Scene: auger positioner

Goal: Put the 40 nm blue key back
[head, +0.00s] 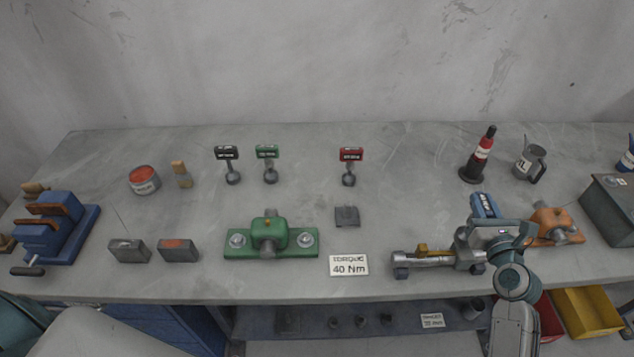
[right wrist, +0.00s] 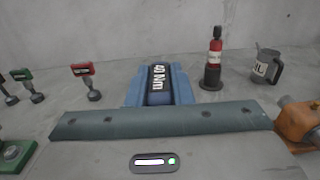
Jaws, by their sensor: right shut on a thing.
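The blue key (head: 484,204), with a dark label, is held at my right gripper (head: 492,224) above the right part of the bench. In the right wrist view, the blue key (right wrist: 159,84) stands out beyond the gripper's edge, and its label reads 40 Nm. My right gripper is shut on it; the fingertips are mostly hidden. A sign (head: 349,265) reading "torque 40 Nm" is on the bench front. Black (head: 227,153), green (head: 267,152) and red (head: 351,155) keys stand upright at the back, with bare bench between green and red. My left gripper is not in view.
A metal tool (head: 430,258) lies just below my right gripper, with an orange fixture (head: 551,226) to its right. A green fixture (head: 270,239) and a small dark block (head: 347,216) are mid-bench. A red-and-black bottle (head: 480,157) and grey jug (head: 530,162) stand behind.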

